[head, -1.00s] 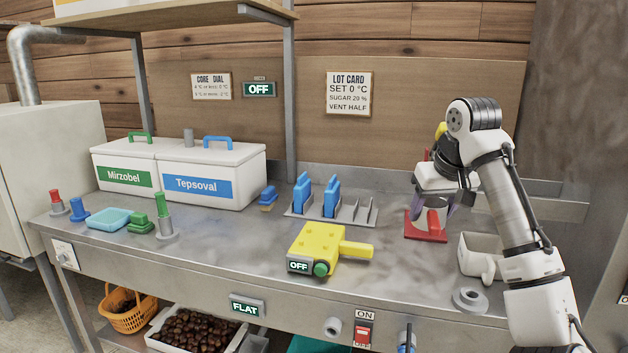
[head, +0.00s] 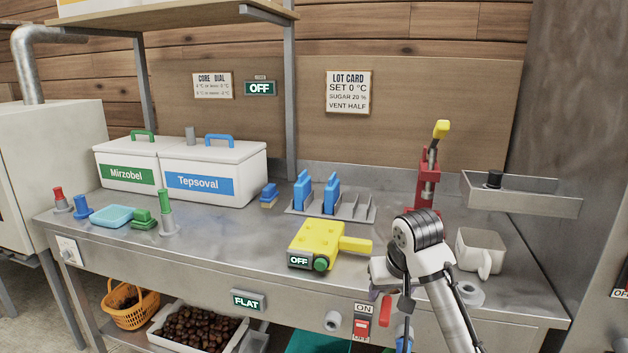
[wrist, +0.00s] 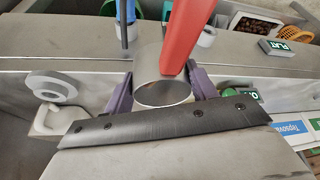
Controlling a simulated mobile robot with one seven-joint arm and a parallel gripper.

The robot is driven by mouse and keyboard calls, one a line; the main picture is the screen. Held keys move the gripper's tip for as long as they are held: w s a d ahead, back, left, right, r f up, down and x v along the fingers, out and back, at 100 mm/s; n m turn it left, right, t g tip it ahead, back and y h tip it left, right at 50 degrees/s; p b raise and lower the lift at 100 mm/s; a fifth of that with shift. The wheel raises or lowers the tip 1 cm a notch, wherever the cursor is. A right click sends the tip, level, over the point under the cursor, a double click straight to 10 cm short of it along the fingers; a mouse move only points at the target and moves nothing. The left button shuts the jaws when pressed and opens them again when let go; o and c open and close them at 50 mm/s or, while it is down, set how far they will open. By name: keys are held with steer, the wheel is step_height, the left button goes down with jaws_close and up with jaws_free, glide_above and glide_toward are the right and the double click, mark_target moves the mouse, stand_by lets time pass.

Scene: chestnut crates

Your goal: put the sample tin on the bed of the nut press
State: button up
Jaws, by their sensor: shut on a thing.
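The sample tin (wrist: 150,62) looks like an open metal cylinder, with a long red handle (wrist: 188,35) beside it in the wrist view. My gripper (wrist: 160,88) has its purple fingers on both sides of the tin and is shut on it. In the head view my gripper (head: 385,285) is over the bench's front edge, with the red handle (head: 385,309) hanging below; the tin's body is mostly hidden there. The nut press (head: 428,185) stands behind and right of my gripper, a red frame with a yellow-tipped lever. Its bed is hidden behind my arm.
A yellow device (head: 318,243) with a side handle lies left of my gripper. A white cup (head: 479,252) and a grey ring (head: 469,293) stand to the right. A slotted rack (head: 350,207) is behind. Pegs and a red switch (head: 361,327) are on the bench front.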

steer(key=s+a+f, duration=0.2)
steer(key=a+f, duration=0.3)
steer(key=f, duration=0.7)
steer(key=s+a+f, duration=0.2)
steer(key=a+f, duration=0.3)
steer(key=f, duration=0.8)
steer(key=s+a+f+m, duration=0.1)
steer(key=a+f, duration=0.5)
steer(key=f, duration=0.7)
steer(key=shift+s+f, duration=0.2)
steer(key=shift+s, duration=0.4)
steer(key=s+f, duration=0.4)
steer(key=f, duration=0.1)
steer(key=shift+s+f, duration=0.25)
steer(key=shift+f, duration=0.05)
steer(key=shift+a, duration=0.1)
